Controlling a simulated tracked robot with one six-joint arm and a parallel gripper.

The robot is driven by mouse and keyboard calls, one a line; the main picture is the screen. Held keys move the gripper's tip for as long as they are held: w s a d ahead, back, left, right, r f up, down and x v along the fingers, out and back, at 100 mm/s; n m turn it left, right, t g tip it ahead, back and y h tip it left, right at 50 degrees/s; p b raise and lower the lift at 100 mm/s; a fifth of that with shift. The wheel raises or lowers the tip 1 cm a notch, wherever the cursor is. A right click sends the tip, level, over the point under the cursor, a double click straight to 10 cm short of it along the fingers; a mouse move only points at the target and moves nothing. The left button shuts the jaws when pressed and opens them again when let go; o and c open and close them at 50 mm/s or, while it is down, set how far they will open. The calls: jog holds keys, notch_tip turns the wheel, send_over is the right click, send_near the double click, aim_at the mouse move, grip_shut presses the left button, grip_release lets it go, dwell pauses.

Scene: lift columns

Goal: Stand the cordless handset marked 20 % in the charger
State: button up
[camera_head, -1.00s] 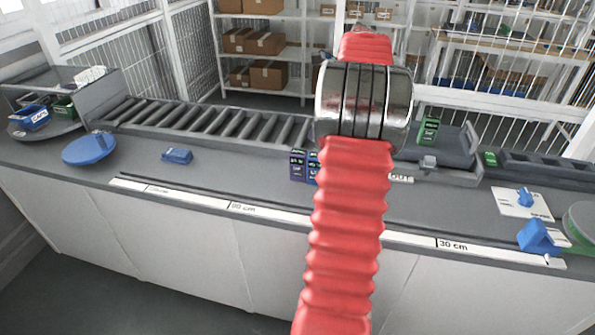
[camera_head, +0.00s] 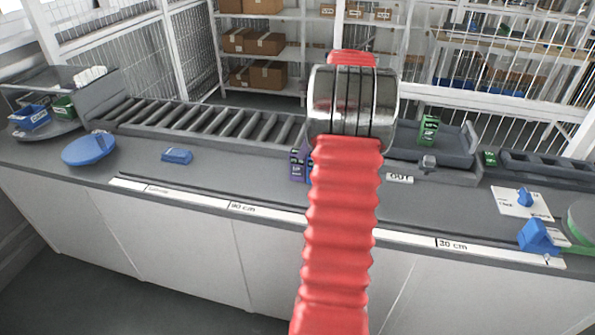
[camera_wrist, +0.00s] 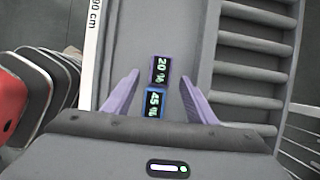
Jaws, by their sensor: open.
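The handset marked 20 % (camera_wrist: 160,70) has a purple body and shows in the wrist view between the fingertips of my gripper (camera_wrist: 160,74). My gripper is open, with a gap on both sides of the handset. A blue handset marked 45 % (camera_wrist: 153,103) stands right beside it, nearer the palm. In the head view the purple handset (camera_head: 295,165) is partly hidden behind my red arm, which also hides my gripper. I cannot tell for sure which fixture is the charger; a dark grey block with slots (camera_head: 548,170) lies at the right of the counter.
A green handset (camera_head: 428,129) stands by a grey tray, behind an OUT label (camera_head: 400,179). A roller conveyor (camera_head: 200,122) runs along the back. A blue block (camera_head: 177,156) and blue disc (camera_head: 89,150) lie left. A white dial plate (camera_head: 523,203) lies right.

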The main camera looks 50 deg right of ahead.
aim_at(298, 165)
jog(key=shift+f, duration=0.2)
jog(key=shift+w, duration=0.1)
jog(key=shift+x, duration=2.6)
jog(key=shift+a, duration=0.1)
jog(key=shift+r, duration=0.1)
jog(key=shift+c, duration=0.6)
grip_shut()
